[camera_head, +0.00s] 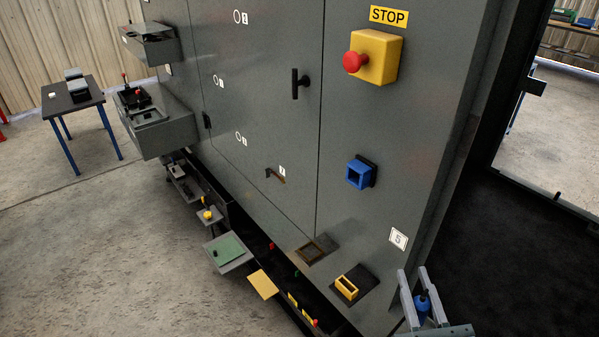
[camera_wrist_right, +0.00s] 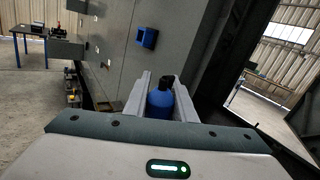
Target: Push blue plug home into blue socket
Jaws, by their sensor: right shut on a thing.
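The blue socket (camera_head: 360,173) is a square blue frame on a dark base, fixed to the grey cabinet front below the yellow box with the red button. It also shows in the right wrist view (camera_wrist_right: 147,38), ahead and left of the gripper. My right gripper (camera_head: 423,300) is at the bottom right of the head view, below and right of the socket and apart from it. It is shut on the blue plug (camera_head: 422,302), which has a dark end. The plug (camera_wrist_right: 160,103) sits between the two pale fingers in the wrist view. My left gripper is not in view.
A yellow box with a red stop button (camera_head: 373,57) juts out above the socket. A yellow socket (camera_head: 346,287) sits low on the cabinet (camera_head: 260,90). Shelves and small parts line the cabinet's left side. A small table (camera_head: 75,98) stands far left. Floor at left is open.

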